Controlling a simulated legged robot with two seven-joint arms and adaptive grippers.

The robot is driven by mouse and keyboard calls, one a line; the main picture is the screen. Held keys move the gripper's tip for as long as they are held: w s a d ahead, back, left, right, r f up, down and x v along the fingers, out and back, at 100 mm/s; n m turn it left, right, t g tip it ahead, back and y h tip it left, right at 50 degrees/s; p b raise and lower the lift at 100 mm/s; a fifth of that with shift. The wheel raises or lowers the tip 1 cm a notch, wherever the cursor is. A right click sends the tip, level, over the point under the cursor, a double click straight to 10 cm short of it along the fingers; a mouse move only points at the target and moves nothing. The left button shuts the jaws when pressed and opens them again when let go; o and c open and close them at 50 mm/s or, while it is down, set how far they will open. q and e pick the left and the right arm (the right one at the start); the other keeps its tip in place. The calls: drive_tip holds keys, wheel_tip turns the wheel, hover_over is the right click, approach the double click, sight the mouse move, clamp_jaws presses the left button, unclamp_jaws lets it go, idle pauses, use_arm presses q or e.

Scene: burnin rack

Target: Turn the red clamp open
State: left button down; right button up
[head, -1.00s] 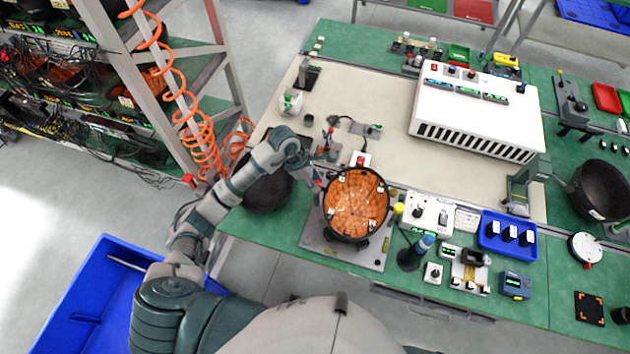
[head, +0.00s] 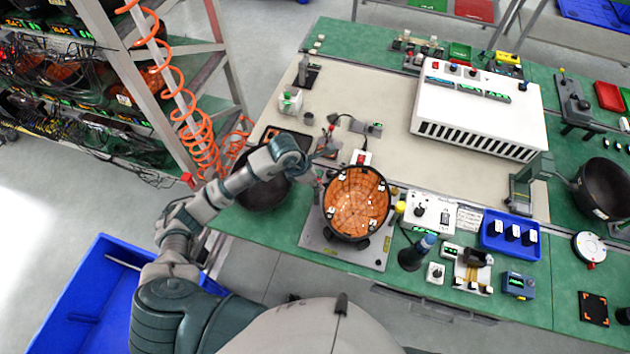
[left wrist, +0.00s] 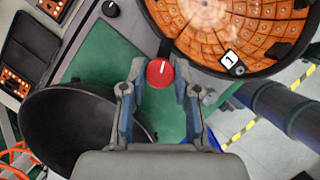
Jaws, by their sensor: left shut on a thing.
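The red clamp (left wrist: 160,72) is a round red knob with a white line on top, beside the rim of the round dark bowl lined with orange tiles (left wrist: 232,20). My left gripper (left wrist: 160,78) is shut on the clamp, one finger on each side of it. The white line runs nearly straight up the left wrist view, leaning slightly. In the head view the orange-lined bowl (head: 357,203) sits on a grey plate (head: 315,238). My left gripper (head: 318,168) is at the bowl's upper left edge there, and the clamp is mostly hidden. My right gripper is out of view.
An empty dark bowl (left wrist: 65,125) lies close to the left of the gripper. A white ribbed box (head: 478,108) stands at the back. A blue tray (head: 510,233) and small devices are to the right. The pale mat (head: 390,150) behind the bowl is largely clear.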

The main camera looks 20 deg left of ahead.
use_arm(q)
drive_tip(key=n+y, duration=0.1)
drive_tip(key=n, duration=0.2)
drive_tip(key=shift+w+r+t+b, duration=0.1)
drive_tip(key=shift+t+b, duration=0.3)
drive_tip(key=n+y+b, duration=0.1)
drive_tip(key=n, duration=0.3)
drive_tip(key=shift+d+t, duration=0.15)
drive_tip(key=shift+t, duration=0.25)
drive_tip(key=shift+n+y+b, duration=0.45)
drive_tip(key=shift+n+y, duration=0.15)
drive_tip(key=shift+n, duration=0.8)
drive_tip(key=shift+n+y+b, duration=0.45)
drive_tip(key=shift+n+y, duration=0.15)
drive_tip(key=shift+n, duration=0.8)
drive_tip(key=shift+r, duration=0.1)
drive_tip(key=c, duration=1)
unclamp_jaws()
drive_tip(key=shift+o, duration=0.7)
